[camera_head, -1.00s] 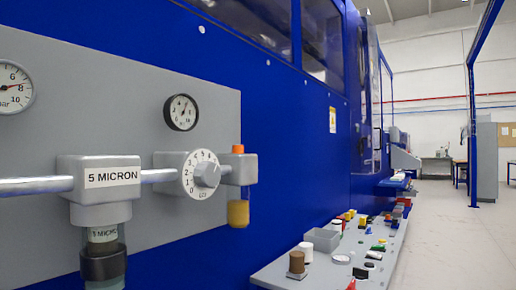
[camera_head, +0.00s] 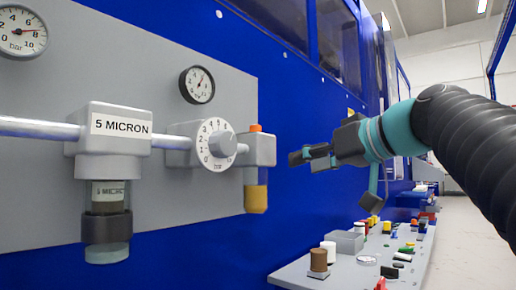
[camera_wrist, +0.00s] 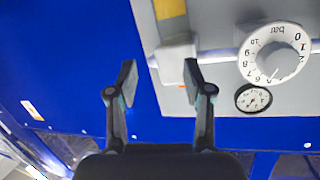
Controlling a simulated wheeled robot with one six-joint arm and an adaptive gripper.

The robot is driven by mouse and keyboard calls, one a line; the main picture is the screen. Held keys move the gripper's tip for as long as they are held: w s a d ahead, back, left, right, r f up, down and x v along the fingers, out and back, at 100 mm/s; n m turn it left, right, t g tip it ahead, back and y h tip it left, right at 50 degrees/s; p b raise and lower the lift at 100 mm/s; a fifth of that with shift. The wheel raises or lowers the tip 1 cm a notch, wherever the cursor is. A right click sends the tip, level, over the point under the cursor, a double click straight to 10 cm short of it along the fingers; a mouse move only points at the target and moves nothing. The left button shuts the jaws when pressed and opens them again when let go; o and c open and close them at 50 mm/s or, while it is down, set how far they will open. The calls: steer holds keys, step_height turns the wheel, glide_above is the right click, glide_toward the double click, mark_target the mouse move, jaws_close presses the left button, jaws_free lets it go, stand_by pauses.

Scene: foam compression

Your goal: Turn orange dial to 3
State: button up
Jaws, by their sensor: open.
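A white numbered dial (camera_head: 216,144) with a grey knob (camera_head: 223,144) is mounted on the grey panel's pipe. An orange cap (camera_head: 255,128) tops the grey block just right of it; I see no dial that is itself orange. The white dial also shows, turned over, at the upper right of the wrist view (camera_wrist: 254,70). Its exact setting is too small to read surely. My gripper (camera_head: 296,157) is open and empty, to the right of the block and apart from the dial. In the wrist view the two fingers (camera_wrist: 160,80) are spread with nothing between them.
A round gauge (camera_head: 197,85) sits above the dial. A yellow bowl (camera_head: 256,198) hangs under the block, and a filter labelled 5 MICRON (camera_head: 113,130) stands left. A grey shelf (camera_head: 300,272) below holds several small parts, including a brown spool (camera_head: 318,262).

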mark_target(260, 126)
step_height(260, 126, up, 8)
steer(key=n+y+b, duration=0.1)
steer(key=n+y, duration=0.2)
steer(key=n, duration=0.1)
steer(key=shift+t, duration=0.3)
steer(key=x, duration=0.4)
steer(key=p+x, duration=0.1)
steer(key=x, duration=0.4)
steer(key=p+x, duration=0.1)
steer(key=x, duration=0.3)
steer(key=shift+s+a, duration=0.1)
steer(key=shift+a, duration=0.5)
jaws_close()
